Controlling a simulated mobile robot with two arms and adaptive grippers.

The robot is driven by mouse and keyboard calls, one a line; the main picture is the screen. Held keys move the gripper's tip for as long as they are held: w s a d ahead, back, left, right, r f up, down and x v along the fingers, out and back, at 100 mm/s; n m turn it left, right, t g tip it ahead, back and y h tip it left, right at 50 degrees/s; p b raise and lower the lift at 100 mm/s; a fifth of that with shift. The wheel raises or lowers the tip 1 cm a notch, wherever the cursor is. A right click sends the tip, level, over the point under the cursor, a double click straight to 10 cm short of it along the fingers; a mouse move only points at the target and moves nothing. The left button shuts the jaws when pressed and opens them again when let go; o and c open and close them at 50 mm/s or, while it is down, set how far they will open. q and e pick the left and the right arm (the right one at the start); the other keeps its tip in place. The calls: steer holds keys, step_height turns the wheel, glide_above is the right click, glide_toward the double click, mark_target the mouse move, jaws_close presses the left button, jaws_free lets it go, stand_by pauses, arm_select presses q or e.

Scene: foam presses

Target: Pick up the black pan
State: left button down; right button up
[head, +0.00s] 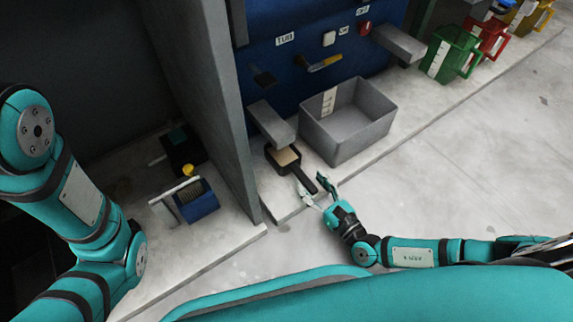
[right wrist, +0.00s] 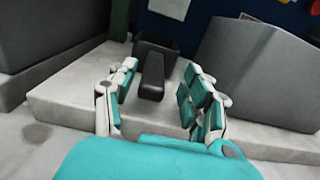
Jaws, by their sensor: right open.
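The black pan (head: 284,158) sits on the pale ledge below a grey spout, with light tan material inside it. Its handle points toward me and to the right. My right gripper (head: 313,189) is open at the handle's near end. In the right wrist view the pan's handle (right wrist: 153,76) lies between the two open fingers (right wrist: 150,98), with clear space on both sides. The pan's body (right wrist: 156,50) is beyond the fingertips. My left arm (head: 75,190) comes in from the left, but its gripper is out of view.
A grey bin (head: 346,130) stands right of the pan. A tall grey partition (head: 205,90) rises on the left. Beyond it are a blue box (head: 196,204) and a dark object (head: 183,150). Green (head: 452,52) and red bins stand far right. The floor at right is clear.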

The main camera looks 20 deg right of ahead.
mark_target(293, 165)
steer(key=b+x, duration=0.1)
steer(key=x, duration=0.1)
steer(key=b+x, duration=0.2)
steer(key=shift+a+f, duration=0.1)
steer(key=shift+a, duration=0.35)
steer(key=shift+w+a, duration=0.1)
steer(key=shift+w, duration=0.35)
jaws_close()
